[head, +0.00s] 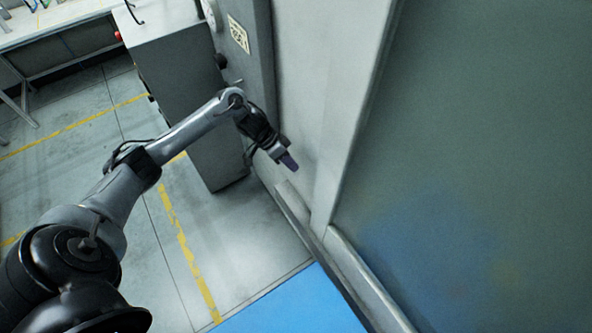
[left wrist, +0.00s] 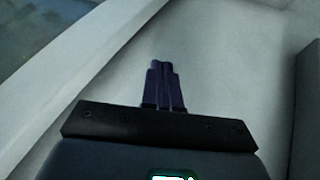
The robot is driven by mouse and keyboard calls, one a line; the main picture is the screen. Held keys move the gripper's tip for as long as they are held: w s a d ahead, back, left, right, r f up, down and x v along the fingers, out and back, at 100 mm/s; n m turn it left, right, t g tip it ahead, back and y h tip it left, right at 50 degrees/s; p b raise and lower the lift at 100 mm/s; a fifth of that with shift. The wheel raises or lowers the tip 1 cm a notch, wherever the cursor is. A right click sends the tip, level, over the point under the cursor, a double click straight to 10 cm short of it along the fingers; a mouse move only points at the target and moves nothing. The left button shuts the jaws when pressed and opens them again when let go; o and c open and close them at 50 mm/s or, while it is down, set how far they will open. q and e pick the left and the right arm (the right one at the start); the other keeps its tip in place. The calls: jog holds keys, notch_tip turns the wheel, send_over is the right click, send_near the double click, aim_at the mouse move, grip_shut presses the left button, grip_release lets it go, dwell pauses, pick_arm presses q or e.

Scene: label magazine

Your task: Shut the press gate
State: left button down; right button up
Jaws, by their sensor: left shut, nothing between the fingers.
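The press gate (head: 470,160) is a large door with a grey-green window panel in a pale frame (head: 345,110), filling the right of the head view. Part of its window shows at the top left of the left wrist view (left wrist: 40,35). My left gripper (head: 291,163) is shut and empty, in front of the pale surface left of the window. In the left wrist view its fingers (left wrist: 163,85) lie together against a pale panel (left wrist: 230,60). I cannot tell whether the fingertips touch it. My right gripper is not in view.
A white workbench (head: 60,25) is at the far left. A blue mat (head: 290,305) lies on the floor before the press. The floor with yellow lines (head: 180,245) is open.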

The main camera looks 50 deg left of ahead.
pick_arm(q)
jog(key=w+d+f+p, duration=0.1)
jog(key=d+f+p, duration=0.1)
jog(key=d+f, duration=0.4)
jog(key=shift+w+d+f, duration=0.25)
jog(key=shift+w+d, duration=0.05)
jog(key=shift+d, duration=0.85)
jog(key=shift+d, duration=0.1)
